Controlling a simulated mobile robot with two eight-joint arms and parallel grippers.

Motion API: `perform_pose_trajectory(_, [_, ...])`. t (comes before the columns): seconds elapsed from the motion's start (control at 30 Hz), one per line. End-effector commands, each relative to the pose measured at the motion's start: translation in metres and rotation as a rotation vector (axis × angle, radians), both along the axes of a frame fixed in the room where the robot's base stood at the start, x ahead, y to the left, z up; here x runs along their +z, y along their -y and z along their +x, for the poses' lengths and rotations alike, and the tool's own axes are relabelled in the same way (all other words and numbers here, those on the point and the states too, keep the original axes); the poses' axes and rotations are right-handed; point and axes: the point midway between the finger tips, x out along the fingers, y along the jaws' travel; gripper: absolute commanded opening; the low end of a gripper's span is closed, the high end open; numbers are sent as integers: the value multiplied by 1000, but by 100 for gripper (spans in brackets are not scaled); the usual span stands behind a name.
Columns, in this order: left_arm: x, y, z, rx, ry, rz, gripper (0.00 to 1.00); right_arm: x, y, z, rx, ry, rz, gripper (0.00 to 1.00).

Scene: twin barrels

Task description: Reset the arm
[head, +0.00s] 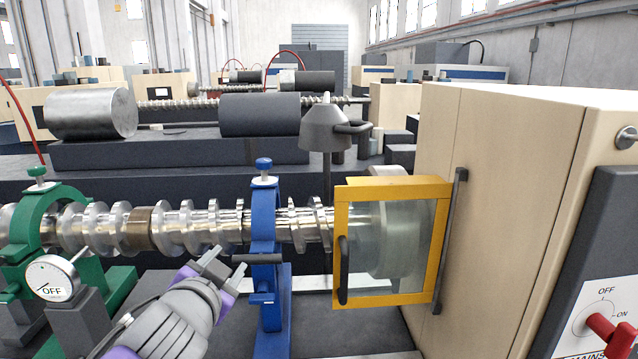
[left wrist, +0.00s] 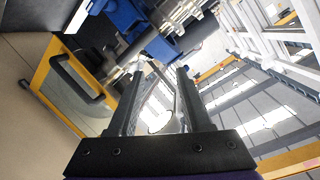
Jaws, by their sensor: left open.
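My left gripper (head: 226,264) is open and empty in the head view. It is in front of the metal crankshaft-like shaft (head: 185,226), just left of the blue steady rest (head: 264,222). No contact with either can be made out. In the left wrist view its two fingers (left wrist: 160,84) stand apart with nothing held between them. The blue rest also shows there beyond the fingers (left wrist: 127,18). My right gripper is in neither view.
A yellow-framed guard (head: 392,187) with a black handle covers the chuck at the cream cabinet (head: 470,200). A green rest (head: 28,232) and a round dial marked OFF (head: 52,278) stand at left. A red switch (head: 608,333) is at lower right. Dark rollers lie behind.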

Motion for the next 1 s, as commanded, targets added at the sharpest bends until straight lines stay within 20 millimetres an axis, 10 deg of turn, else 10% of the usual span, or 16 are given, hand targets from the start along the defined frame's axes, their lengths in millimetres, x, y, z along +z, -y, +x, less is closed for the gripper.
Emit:
perform_pose_trajectory(0.23, [-173,-46,-72,267,-339,-220,50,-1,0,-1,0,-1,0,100])
perform_pose_trajectory(0.5, [-317,-38,-174,386,-688,-428,50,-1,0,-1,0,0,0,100])
perform_pose_trajectory(0.7, [-356,-26,-211,397,-806,-498,50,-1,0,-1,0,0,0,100])
perform_pose_trajectory(1.0, [-359,-24,-215,398,-818,-503,50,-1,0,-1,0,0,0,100])
